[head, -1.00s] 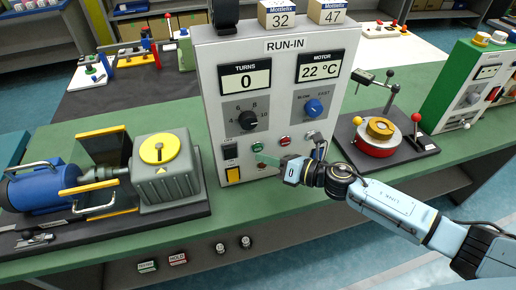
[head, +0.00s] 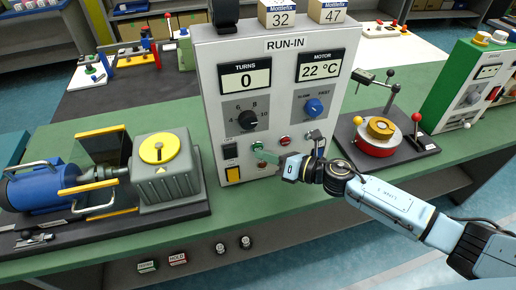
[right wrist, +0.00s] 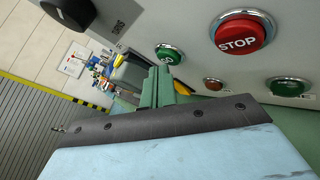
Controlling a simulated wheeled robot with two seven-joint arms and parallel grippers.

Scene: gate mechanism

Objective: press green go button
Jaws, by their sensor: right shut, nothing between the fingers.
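The green GO button (head: 257,146) is on the lower front of the grey RUN-IN panel (head: 290,75), left of the red STOP button (head: 285,141). In the right wrist view the GO button (right wrist: 169,54) shows beside the larger-looking STOP button (right wrist: 240,35). My right gripper (head: 264,157) is shut and empty, its green fingertips just below the GO button. In the right wrist view the shut fingertips (right wrist: 156,84) overlap the button's lower left edge. I cannot tell whether they touch it. My left gripper is not in view.
A black selector knob (head: 247,119) and a blue speed knob (head: 313,107) sit above the buttons.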

